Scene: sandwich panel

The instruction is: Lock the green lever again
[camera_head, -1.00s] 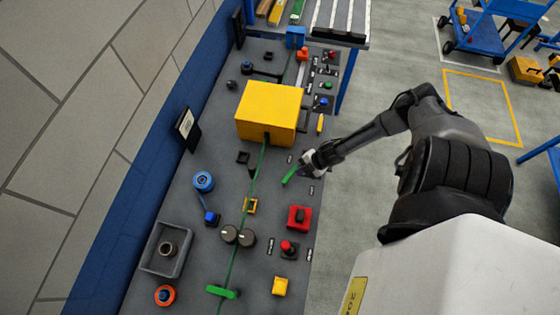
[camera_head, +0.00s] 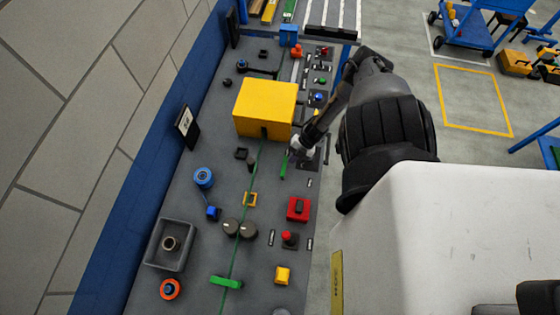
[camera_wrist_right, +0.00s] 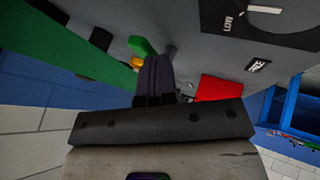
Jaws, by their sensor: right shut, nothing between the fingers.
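The green lever (camera_head: 283,166) is on the grey panel, in front of the yellow box's right corner. In the head view it points almost straight down the picture. My right gripper (camera_head: 296,151) is at the lever's upper end, close beside it; I cannot tell whether they touch. In the right wrist view my dark fingers (camera_wrist_right: 155,75) are together with nothing between them. A large green surface (camera_wrist_right: 60,60) fills the left of that view, probably the lever close up. A smaller green piece (camera_wrist_right: 141,46) shows beyond the fingertips. My left gripper is not in view.
The yellow box (camera_head: 265,108) stands just left of my right gripper. A green bar (camera_head: 226,282) is at the near end. Open floor lies right of the panel.

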